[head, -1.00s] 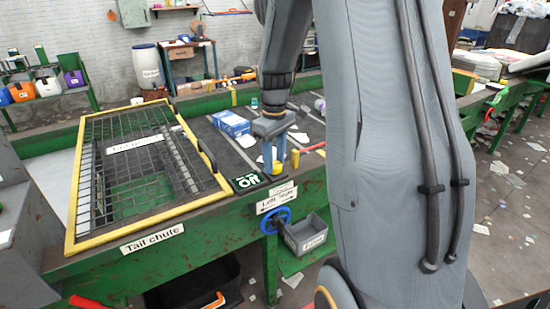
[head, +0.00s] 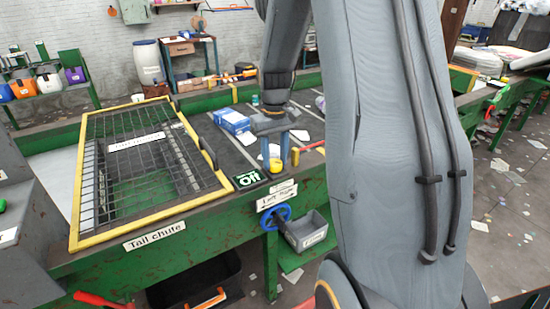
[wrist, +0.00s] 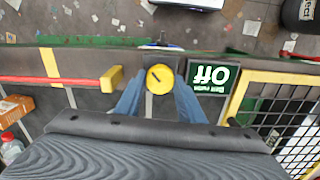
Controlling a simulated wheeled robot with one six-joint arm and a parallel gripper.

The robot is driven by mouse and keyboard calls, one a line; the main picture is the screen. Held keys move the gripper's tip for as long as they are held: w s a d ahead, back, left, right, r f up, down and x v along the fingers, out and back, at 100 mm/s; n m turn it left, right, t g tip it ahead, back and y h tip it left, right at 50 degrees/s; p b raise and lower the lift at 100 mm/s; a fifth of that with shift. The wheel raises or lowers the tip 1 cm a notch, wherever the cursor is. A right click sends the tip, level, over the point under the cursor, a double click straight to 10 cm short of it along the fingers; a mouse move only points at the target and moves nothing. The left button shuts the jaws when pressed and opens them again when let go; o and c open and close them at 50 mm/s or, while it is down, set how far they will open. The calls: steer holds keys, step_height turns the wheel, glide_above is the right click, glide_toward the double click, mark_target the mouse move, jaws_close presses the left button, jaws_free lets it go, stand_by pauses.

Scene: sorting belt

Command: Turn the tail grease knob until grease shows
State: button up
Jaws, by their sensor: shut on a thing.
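A round yellow knob (wrist: 161,80) with a dark slanted mark on its face sits between the two blue fingers of my gripper (wrist: 159,92) in the wrist view. In the head view the knob (head: 276,165) shows low between the fingertips, at the near edge of the belt frame. My gripper (head: 276,156) points down from above and is shut on the knob. The knob's sides are partly hidden by the fingers. I cannot make out any grease around it.
A green "Off" sign (head: 247,179) lies just left of the knob. A yellow-framed mesh guard (head: 78,190) labelled "Tail chute" stands further left. A red bar with a yellow end (wrist: 112,79) is close on the other side. A blue handwheel (head: 275,218) sits below.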

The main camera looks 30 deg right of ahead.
mark_target(275, 162)
steer(key=shift+w, duration=0.1)
steer(key=o, duration=1)
steer(key=shift+o, duration=0.2)
steer(key=shift+r, duration=0.1)
steer(key=shift+r+b, duration=1.05)
steer(key=shift+r, duration=2.8)
